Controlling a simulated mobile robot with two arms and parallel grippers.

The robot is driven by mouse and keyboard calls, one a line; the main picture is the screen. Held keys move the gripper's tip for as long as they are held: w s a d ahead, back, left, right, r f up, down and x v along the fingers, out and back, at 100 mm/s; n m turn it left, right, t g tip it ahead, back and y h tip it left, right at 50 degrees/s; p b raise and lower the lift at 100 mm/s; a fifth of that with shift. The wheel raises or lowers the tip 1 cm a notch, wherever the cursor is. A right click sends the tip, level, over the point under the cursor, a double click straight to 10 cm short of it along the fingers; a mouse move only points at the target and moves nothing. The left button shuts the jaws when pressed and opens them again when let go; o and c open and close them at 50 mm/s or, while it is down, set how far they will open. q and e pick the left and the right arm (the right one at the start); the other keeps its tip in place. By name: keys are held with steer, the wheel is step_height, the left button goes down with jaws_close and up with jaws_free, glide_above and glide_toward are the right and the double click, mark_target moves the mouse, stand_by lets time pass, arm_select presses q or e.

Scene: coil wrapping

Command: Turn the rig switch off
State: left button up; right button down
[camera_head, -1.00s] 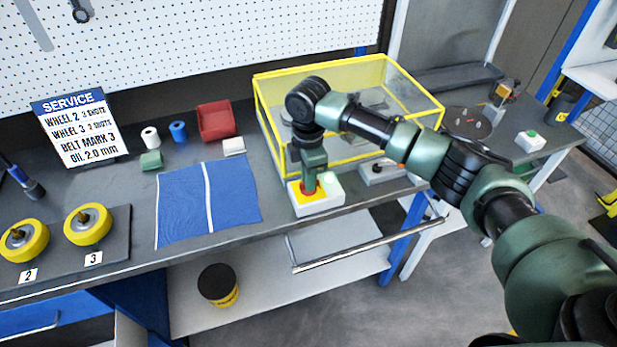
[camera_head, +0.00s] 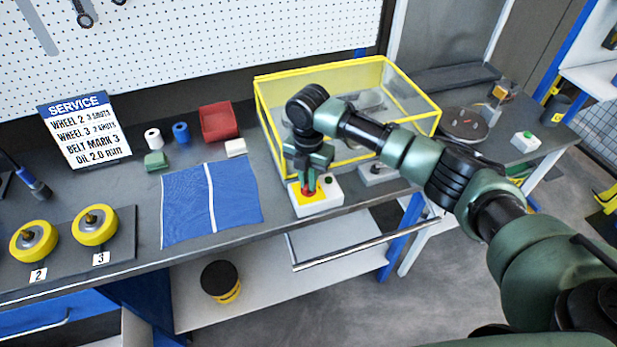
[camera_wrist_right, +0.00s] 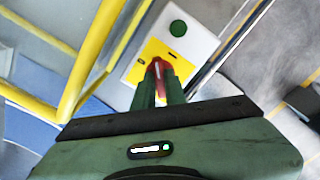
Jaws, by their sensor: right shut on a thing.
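The rig switch box (camera_head: 325,204) is white with a yellow plate and stands at the bench's front edge, before the yellow-framed guard. It also shows in the right wrist view (camera_wrist_right: 197,42). Its red switch (camera_wrist_right: 157,66) lies between the fingers of my right gripper (camera_wrist_right: 158,82), which are shut on it from above. In the head view the right gripper (camera_head: 309,186) hides part of the switch. The round green lamp (camera_head: 328,180) on the box looks dark; it is also dark green in the wrist view (camera_wrist_right: 178,28). My left gripper is out of view.
The clear guard with a yellow frame (camera_head: 268,125) stands right behind the switch box. A small grey box (camera_head: 377,173) sits to its right. A blue cloth (camera_head: 235,195) lies to the left, with yellow wheels (camera_head: 95,226) beyond. A rail runs below the bench front.

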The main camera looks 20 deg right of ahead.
steer(key=n, duration=0.4)
steer(key=shift+n, duration=2.5)
steer(key=c, duration=1.5)
jaws_free()
steer(key=shift+o, duration=0.2)
steer(key=shift+r, duration=0.1)
